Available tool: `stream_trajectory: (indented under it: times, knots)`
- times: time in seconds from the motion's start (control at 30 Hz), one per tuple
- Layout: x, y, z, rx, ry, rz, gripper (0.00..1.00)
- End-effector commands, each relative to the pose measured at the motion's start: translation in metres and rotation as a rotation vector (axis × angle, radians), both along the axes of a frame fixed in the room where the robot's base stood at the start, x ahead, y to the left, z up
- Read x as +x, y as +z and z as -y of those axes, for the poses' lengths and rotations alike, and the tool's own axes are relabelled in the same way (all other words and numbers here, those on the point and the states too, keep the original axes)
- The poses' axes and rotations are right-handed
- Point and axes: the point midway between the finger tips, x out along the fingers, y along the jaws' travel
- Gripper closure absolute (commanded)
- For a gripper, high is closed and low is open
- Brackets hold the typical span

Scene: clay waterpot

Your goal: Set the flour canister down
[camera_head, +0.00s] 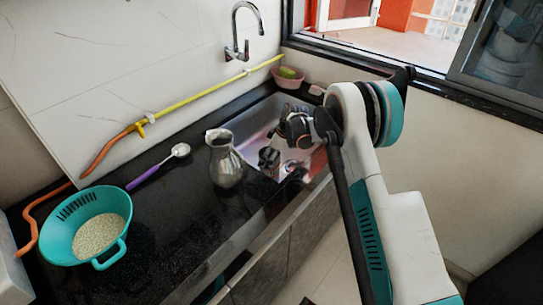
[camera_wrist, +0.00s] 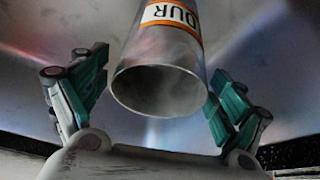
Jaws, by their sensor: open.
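The flour canister (camera_wrist: 158,62) is a grey metal cylinder in the wrist view, with an orange-edged white label showing "OUR". Its round, dark end faces the wrist, and its far end is cut off by the top of the picture. My gripper (camera_wrist: 155,88) is open, with one teal finger on each side of the canister. A clear gap shows on the left; the right finger is close to the canister, and I cannot tell whether it touches. In the head view my gripper (camera_head: 270,158) is low over the sink, and I cannot clearly make out the canister there.
The metal sink (camera_head: 262,118) is set in the black counter (camera_head: 165,225). A silver pitcher (camera_head: 226,165) stands at the sink's left edge. A ladle (camera_head: 160,167), a teal colander (camera_head: 62,222) with pale grains, and a pink bowl (camera_head: 287,79) are also there.

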Motion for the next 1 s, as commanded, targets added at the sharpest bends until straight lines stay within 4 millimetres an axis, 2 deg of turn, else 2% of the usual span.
stream_trajectory:
  times: [0.3, 0.5, 0.7, 0.93, 1.0]
  knots:
    - [-0.008, 0.061, 0.023, 0.0, -0.001, 0.001, 0.1]
    - [-0.013, 0.093, 0.036, -0.001, -0.002, -0.001, 0.1]
    - [-0.015, 0.108, 0.042, -0.001, -0.001, -0.001, 0.1]
    - [-0.016, 0.113, 0.044, -0.001, -0.005, 0.0, 0.1]
    - [-0.019, 0.122, 0.047, -0.003, -0.021, 0.001, 0.1]
